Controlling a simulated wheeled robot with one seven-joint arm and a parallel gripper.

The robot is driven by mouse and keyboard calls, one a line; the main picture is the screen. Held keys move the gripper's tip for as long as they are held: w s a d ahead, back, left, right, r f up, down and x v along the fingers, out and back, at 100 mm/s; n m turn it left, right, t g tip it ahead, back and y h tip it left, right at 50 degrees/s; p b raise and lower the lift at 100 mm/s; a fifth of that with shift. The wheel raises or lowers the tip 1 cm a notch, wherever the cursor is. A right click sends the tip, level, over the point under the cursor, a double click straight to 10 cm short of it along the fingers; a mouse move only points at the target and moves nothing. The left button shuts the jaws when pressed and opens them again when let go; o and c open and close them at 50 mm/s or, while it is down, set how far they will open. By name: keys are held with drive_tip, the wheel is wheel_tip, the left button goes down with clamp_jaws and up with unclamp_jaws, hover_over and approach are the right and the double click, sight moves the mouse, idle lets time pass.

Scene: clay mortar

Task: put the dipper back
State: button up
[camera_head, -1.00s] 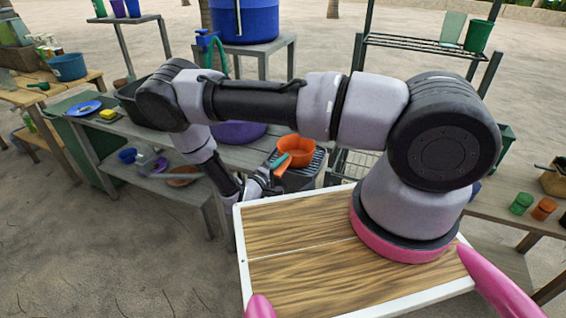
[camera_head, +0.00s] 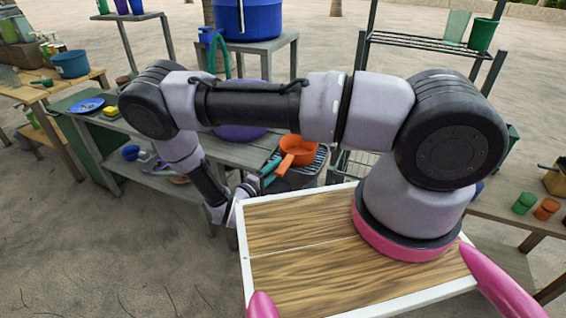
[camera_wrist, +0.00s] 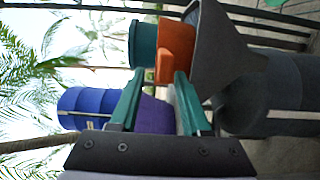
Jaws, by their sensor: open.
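An orange pan-like dipper (camera_head: 299,148) sits on a dark grated stand, with its orange handle pointing down-left toward my gripper. My gripper (camera_head: 271,172) has teal fingers, which are apart and just left of the handle. In the wrist view, which is turned sideways, the open fingers of my gripper (camera_wrist: 160,76) point toward an orange part (camera_wrist: 175,50), seemingly the dipper. Nothing is visibly clamped between them. I cannot tell whether a finger touches the handle.
The dark grated stand (camera_head: 310,172) is beside a grey bench. A purple bowl (camera_head: 240,131) and a blue barrel (camera_head: 246,18) are behind my arm. A teal cylinder (camera_wrist: 142,43) shows beside the orange part. My wooden top (camera_head: 300,270) is bare in front.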

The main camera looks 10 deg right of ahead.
drive_tip(key=v, duration=0.6)
drive_tip(key=shift+r, duration=0.1)
drive_tip(key=d+r+m+g+y, duration=0.2)
drive_tip(key=d+r+m+g, duration=0.15)
drive_tip(key=r, duration=0.65)
drive_tip(key=d+r+m+g+y, duration=0.25)
drive_tip(key=r+g, duration=0.25)
drive_tip(key=r, duration=0.5)
drive_tip(key=d+r+m+g+y, duration=0.25)
drive_tip(key=r+m+g, duration=0.2)
drive_tip(key=r, duration=0.55)
drive_tip(key=s+d+r+t+y, duration=0.2)
drive_tip(key=s+r, duration=0.2)
drive_tip(key=r, duration=0.3)
drive_tip(key=s+d+r+m+t+y, duration=0.1)
drive_tip(key=s+d+r+t+y, duration=0.1)
drive_tip(key=r, duration=0.6)
drive_tip(key=s+d+r+m+t+y, duration=0.1)
drive_tip(key=s+d+r+t+y, duration=0.2)
drive_tip(key=s+r, duration=0.4)
drive_tip(key=shift+r+t+y, duration=0.45)
drive_tip(key=shift+t+y, duration=0.15)
drive_tip(key=shift+y, duration=0.1)
drive_tip(key=shift+d, duration=0.15)
